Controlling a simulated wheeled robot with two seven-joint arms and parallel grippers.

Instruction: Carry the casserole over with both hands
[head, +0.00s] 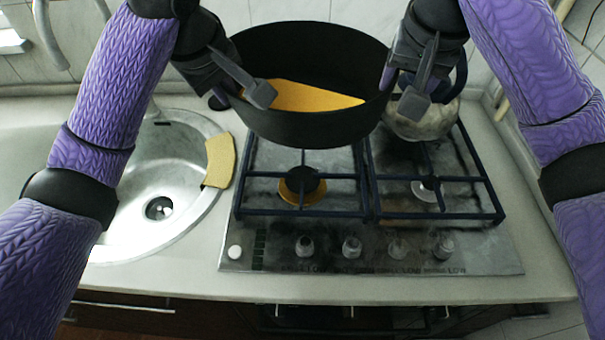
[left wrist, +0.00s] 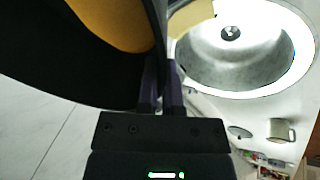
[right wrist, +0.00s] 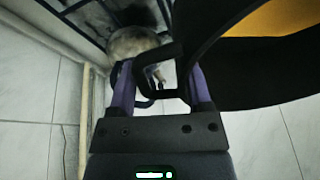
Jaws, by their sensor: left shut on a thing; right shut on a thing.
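The casserole (head: 325,128) is a wide black pot with an orange-yellow patch (head: 300,97) inside. It is upright over the rear left of the hob and looks raised, though its underside is hidden. My left gripper (head: 246,92) is shut on its left side; in the left wrist view the fingers (left wrist: 160,85) meet beside the black wall (left wrist: 70,60). My right gripper (head: 405,98) is shut on its right side; in the right wrist view a dark loop handle (right wrist: 172,72) lies between the fingers (right wrist: 160,88).
A worn pale kettle (head: 425,122) stands on the hob's right rear, close to my right gripper. The front left burner (head: 302,183) and front right burner (head: 427,188) are bare. A sink (head: 150,190) with a yellow cloth-like piece (head: 219,160) on its rim lies left.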

